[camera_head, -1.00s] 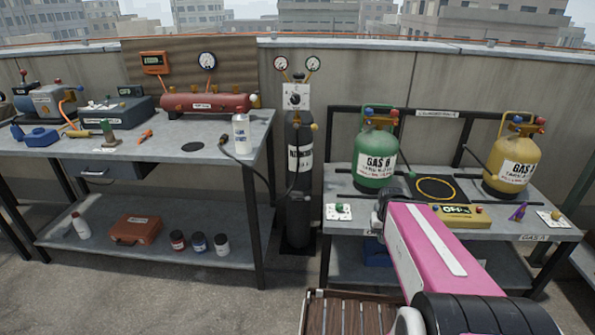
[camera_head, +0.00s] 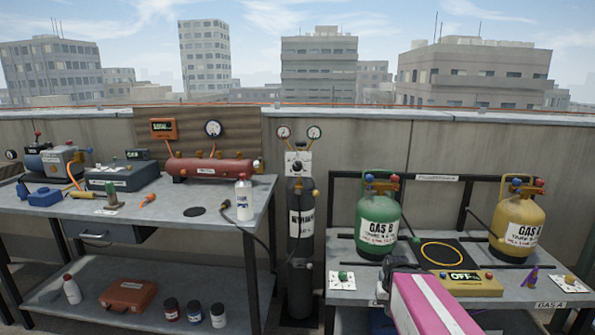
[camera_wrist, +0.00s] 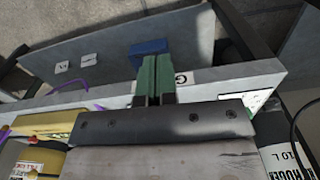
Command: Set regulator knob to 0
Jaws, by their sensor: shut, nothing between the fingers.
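The regulator (camera_head: 298,160) sits on top of the dark nitrogen cylinder (camera_head: 300,235) between the two benches. It has a white plate with a dark knob (camera_head: 297,166) and two round gauges (camera_head: 299,132) above. The knob's pointer and scale are too small to read. My gripper shows in the wrist view as two green fingers (camera_wrist: 155,60), closed together with nothing between them. It is over the front edge of the right bench, apart from the regulator. In the head view the fingers are hidden by my pink arm.
The right bench (camera_head: 345,297) carries a green gas B cylinder (camera_head: 378,225), a yellow gas A cylinder (camera_head: 518,222) and a yellow box reading OFF (camera_head: 462,283). A white bottle (camera_head: 244,198) and a black hose are on the left bench (camera_head: 165,215). A blue box (camera_wrist: 150,47) lies below.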

